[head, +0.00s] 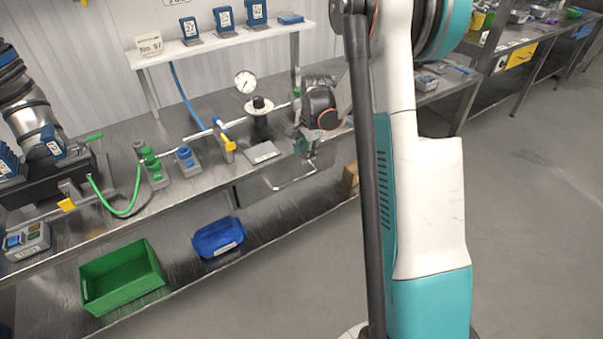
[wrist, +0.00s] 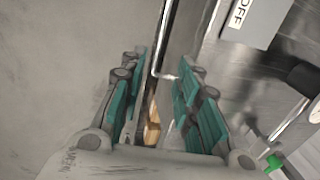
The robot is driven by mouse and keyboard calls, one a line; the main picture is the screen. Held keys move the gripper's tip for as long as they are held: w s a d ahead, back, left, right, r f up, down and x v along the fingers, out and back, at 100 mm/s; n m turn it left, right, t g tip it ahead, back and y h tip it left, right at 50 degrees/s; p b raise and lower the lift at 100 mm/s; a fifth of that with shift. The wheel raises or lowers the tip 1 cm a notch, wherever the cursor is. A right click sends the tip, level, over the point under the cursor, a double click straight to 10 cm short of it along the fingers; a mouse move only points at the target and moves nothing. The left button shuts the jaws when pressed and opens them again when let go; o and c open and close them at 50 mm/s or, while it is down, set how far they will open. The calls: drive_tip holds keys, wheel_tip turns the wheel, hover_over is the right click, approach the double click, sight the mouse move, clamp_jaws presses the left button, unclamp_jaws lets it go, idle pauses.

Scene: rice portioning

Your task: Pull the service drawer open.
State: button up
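The service drawer (head: 248,192) is set under the front edge of the metal workbench and looks shut. Its silver bar handle (head: 290,184) stands out from the front. My gripper (head: 306,155) is at the bench's front edge, by the right end of the handle. In the wrist view my gripper (wrist: 160,85) has its two green-padded fingers spread apart. The handle bar (wrist: 165,40) runs into the gap between them, and its bent end shows near the right finger. I see no finger clearly touching the bar.
On the bench stand a gauge (head: 245,82), a grey plate (head: 262,153) and green and blue valve fittings (head: 153,165). The lower shelf holds a green bin (head: 122,277), a blue bin (head: 219,238) and a cardboard box (head: 350,178). The floor in front is clear.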

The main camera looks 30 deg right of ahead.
sight(301, 178)
drive_tip(key=f+b, duration=0.1)
drive_tip(key=f, duration=0.3)
drive_tip(key=w+f+b, duration=0.1)
drive_tip(key=f, duration=0.3)
drive_tip(key=w+f+b, duration=0.1)
drive_tip(key=f+b, duration=0.1)
drive_tip(key=f, duration=0.2)
drive_tip(key=shift+w+a+f, duration=0.1)
drive_tip(key=shift+w+f, duration=0.15)
drive_tip(key=shift+f, duration=0.1)
drive_tip(key=shift+c, duration=0.2)
clamp_jaws()
